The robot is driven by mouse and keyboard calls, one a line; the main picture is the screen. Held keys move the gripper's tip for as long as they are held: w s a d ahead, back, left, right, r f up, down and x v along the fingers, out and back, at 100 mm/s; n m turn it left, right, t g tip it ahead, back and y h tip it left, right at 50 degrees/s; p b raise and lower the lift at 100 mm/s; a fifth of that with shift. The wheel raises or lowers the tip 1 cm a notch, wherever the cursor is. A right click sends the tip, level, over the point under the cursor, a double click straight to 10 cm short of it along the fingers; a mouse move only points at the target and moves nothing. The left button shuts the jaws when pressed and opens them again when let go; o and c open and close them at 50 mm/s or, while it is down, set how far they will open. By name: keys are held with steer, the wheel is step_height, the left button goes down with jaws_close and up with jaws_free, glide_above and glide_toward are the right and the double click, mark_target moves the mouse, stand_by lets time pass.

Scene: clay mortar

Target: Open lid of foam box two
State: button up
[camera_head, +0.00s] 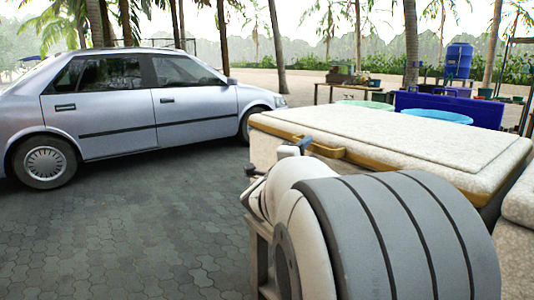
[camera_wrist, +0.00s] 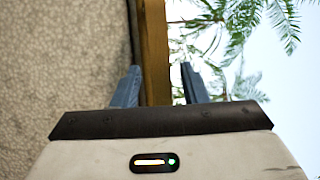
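A foam box (camera_head: 262,150) with a pale speckled lid (camera_head: 400,140) stands right of centre in the head view. The lid looks closed, with a yellow-brown edge and a handle (camera_head: 325,149) on its near left side. My gripper (camera_head: 303,143) is at the left end of that handle, largely hidden behind my own arm. In the wrist view my gripper (camera_wrist: 160,67) has its fingers apart, with the yellow-brown strip (camera_wrist: 155,50) running between them. A gap shows between the strip and the right finger. No number is visible on the box.
A second pale box (camera_head: 518,200) is cut off at the right edge, close beside the first. A silver car (camera_head: 150,105) stands on the paving at left. Blue tubs (camera_head: 450,108) stand behind the box. The paving (camera_head: 130,230) at front left is clear.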

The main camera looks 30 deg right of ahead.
steer(key=shift+x, duration=1.5)
steer(key=shift+c, duration=0.3)
jaws_close()
